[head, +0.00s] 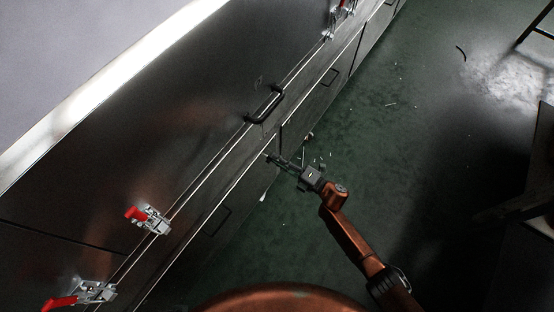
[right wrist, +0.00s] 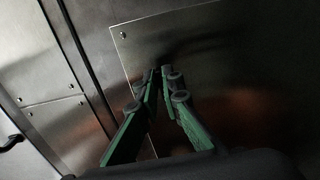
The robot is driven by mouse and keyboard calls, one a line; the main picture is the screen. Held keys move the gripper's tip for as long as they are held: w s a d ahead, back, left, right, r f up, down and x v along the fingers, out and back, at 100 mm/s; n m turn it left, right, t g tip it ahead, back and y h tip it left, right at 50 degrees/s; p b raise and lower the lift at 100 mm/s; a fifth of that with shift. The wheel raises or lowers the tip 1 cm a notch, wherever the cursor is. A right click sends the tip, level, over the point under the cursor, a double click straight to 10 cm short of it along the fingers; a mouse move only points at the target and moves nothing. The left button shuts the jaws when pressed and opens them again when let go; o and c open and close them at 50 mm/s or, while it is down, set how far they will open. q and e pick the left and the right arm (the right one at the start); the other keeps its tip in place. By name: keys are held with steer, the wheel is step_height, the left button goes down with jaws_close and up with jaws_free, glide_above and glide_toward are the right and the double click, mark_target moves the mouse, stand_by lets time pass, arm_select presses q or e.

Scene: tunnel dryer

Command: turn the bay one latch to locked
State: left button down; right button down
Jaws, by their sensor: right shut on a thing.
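My right gripper (head: 272,158) reaches in from the lower right in the head view. Its tips are at the steel front, just below the long seam strip. In the right wrist view its two green fingers (right wrist: 159,72) come together in front of a steel panel (right wrist: 235,60). It is shut on a small part at the panel, which seems to be the bay one latch. The fingers hide that part, and I cannot read which way it is turned. My left gripper is not in view.
Red-handled toggle clamps stand out at the lower left (head: 149,219) and at the top (head: 331,25). A dark bar handle (head: 264,105) sticks out above my right gripper. Green floor (head: 400,140) with small litter lies open to the right. Dark furniture (head: 520,180) stands at the right edge.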

steer(key=shift+m, duration=0.3)
steer(key=c, duration=2.1)
jaws_free()
steer(key=v, duration=1.2)
steer(key=shift+d+f, duration=0.1)
